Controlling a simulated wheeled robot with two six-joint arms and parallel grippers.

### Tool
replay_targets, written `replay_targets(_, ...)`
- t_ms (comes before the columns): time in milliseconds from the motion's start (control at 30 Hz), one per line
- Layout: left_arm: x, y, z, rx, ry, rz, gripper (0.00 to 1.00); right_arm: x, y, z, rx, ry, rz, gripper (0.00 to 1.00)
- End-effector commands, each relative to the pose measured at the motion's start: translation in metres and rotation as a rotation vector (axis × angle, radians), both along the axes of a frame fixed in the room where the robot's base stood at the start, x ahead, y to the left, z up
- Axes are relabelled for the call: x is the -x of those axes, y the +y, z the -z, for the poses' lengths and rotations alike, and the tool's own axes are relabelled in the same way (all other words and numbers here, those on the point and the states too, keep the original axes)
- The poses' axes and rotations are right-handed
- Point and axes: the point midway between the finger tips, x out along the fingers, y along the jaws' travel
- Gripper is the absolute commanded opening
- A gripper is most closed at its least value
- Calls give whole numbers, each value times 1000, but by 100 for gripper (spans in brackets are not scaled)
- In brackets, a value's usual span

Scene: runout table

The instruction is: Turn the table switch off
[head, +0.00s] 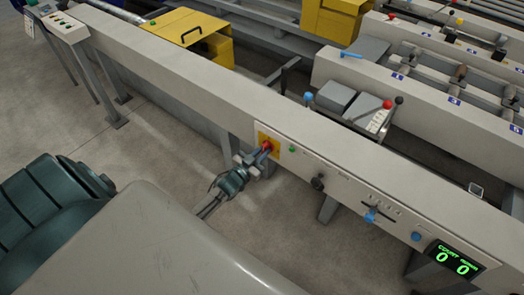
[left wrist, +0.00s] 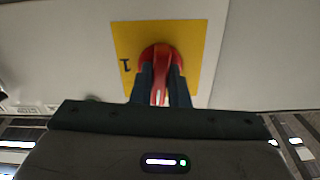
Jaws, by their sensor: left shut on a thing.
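The table switch is a red rotary knob (head: 267,145) on a yellow plate (head: 275,152), set in the front face of the long pale beam. In the left wrist view the red knob (left wrist: 161,54) sits in the middle of the yellow plate (left wrist: 195,35), with a "1" mark at the plate's left. My left gripper (head: 263,153) is at the knob. In the wrist view its two dark fingers (left wrist: 161,82) are shut on the knob's raised handle, one on each side. The fingers hide part of the knob. My right gripper is not in view.
Right of the switch on the same face are a green button (head: 292,149), a black knob (head: 318,183), a blue lever (head: 371,216) and a count display (head: 453,260). Floor (head: 150,150) before the beam is clear.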

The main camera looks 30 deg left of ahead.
Motion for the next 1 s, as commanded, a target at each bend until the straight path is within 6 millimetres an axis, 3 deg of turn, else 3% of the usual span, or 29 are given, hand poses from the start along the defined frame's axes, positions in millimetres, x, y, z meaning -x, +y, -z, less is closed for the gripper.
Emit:
replay_targets(300,1,0,1,111,11,0,0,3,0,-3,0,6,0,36)
replay_targets(833,1,0,1,130,12,0,0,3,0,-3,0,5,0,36)
replay_targets(867,1,0,1,130,12,0,20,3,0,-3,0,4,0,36)
replay_targets(900,1,0,1,130,12,0,28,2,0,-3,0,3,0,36)
replay_targets(933,1,0,1,130,12,0,34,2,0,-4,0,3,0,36)
replay_targets(1000,1,0,1,129,12,0,36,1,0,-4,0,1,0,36)
